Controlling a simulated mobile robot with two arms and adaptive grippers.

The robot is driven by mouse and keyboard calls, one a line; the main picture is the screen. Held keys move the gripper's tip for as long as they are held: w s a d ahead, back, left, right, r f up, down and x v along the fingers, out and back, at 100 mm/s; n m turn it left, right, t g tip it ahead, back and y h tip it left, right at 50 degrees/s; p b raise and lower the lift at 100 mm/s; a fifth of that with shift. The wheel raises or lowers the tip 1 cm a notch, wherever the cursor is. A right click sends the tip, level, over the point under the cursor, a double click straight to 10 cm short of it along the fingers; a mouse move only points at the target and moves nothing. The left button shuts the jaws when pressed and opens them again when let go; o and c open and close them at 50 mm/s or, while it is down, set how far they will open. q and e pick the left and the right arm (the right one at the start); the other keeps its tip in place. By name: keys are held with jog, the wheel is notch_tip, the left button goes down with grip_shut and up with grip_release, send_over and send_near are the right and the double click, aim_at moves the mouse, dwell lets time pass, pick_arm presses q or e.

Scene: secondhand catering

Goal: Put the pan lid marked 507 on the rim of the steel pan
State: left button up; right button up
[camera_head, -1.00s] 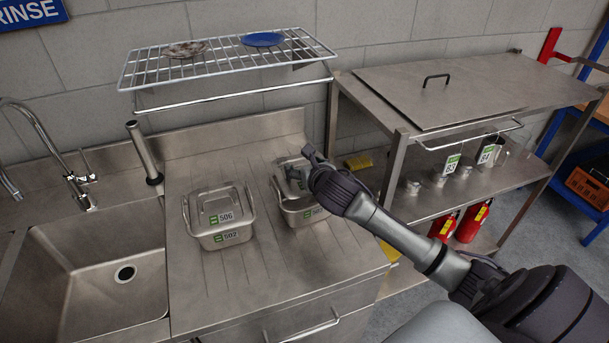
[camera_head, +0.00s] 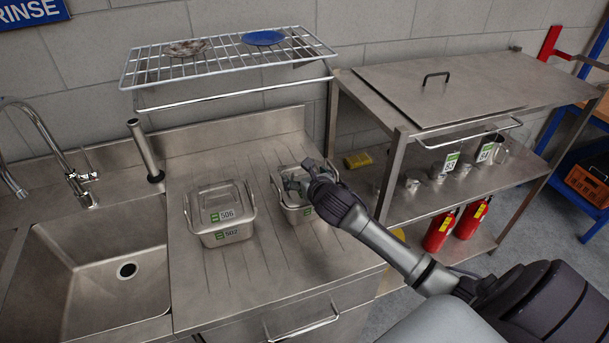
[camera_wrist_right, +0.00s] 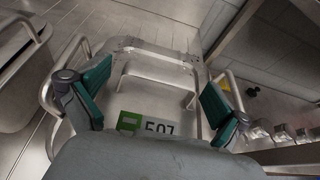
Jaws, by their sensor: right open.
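The lid marked 507 (camera_wrist_right: 155,103) is a grey steel lid with a bar handle (camera_wrist_right: 158,72), seen from above in the right wrist view. It lies over a steel pan (camera_head: 298,214) on the drainboard. Whether it sits flush on the rim all round I cannot tell, as my gripper hides part of it. My right gripper (camera_head: 291,184) is just above this pan. In the right wrist view the fingers of my right gripper (camera_wrist_right: 157,102) are spread, one either side of the lid, with nothing clamped between them. My left gripper is not in view.
A second pan marked 502 (camera_head: 232,236) with lid 506 (camera_head: 215,203) stands to the left. The sink (camera_head: 105,270) is farther left. A wire rack (camera_head: 220,60) hangs above the drainboard. A steel shelf unit (camera_head: 440,90) stands at right. The drainboard's front is clear.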

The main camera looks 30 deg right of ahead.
jog(key=b+v, duration=0.1)
jog(key=v, duration=1.1)
